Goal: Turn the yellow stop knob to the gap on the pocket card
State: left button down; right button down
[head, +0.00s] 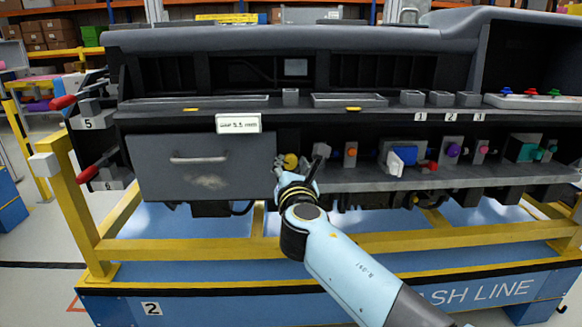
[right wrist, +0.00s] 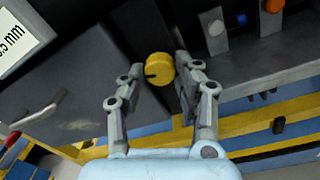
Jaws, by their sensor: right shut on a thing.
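The yellow stop knob (head: 291,161) sits on the dashboard's front, just right of the grey drawer. It also shows in the right wrist view (right wrist: 160,69), with a dark pointer mark toward the picture's left. My right gripper (head: 284,168) is at the knob. In the right wrist view its fingers (right wrist: 160,68) stand on either side of the knob, shut on it. The white card (head: 238,123) hangs above the drawer; its print ends in "mm", and its number looks like 5.5 but is small. Its edge shows in the right wrist view (right wrist: 22,35). My left gripper is not in view.
The grey drawer (head: 205,166) with a handle is shut, left of the knob. A grey block (head: 350,154) and a blue-and-white part (head: 400,157) stand to the right. Red-handled levers (head: 64,102) stick out at the far left. A yellow rail (head: 200,247) runs below.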

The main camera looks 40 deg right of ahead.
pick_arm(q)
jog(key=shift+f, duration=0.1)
pick_arm(e)
jog(key=shift+f, duration=0.1)
jog(key=shift+f+m+b, duration=0.15)
jog(key=shift+m+b, duration=0.75)
jog(key=shift+m, duration=0.2)
jog(key=m+b, duration=0.3)
jog(key=m, duration=0.1)
jog(key=shift+f, duration=0.1)
jog(key=m+b, duration=0.4)
jog(key=m, duration=0.2)
jog(key=shift+m, duration=0.3)
jog(key=shift+m+b, duration=0.55)
jog(key=shift+m, duration=0.45)
jog(key=shift+b, duration=0.3)
jog(key=shift+m, duration=0.3)
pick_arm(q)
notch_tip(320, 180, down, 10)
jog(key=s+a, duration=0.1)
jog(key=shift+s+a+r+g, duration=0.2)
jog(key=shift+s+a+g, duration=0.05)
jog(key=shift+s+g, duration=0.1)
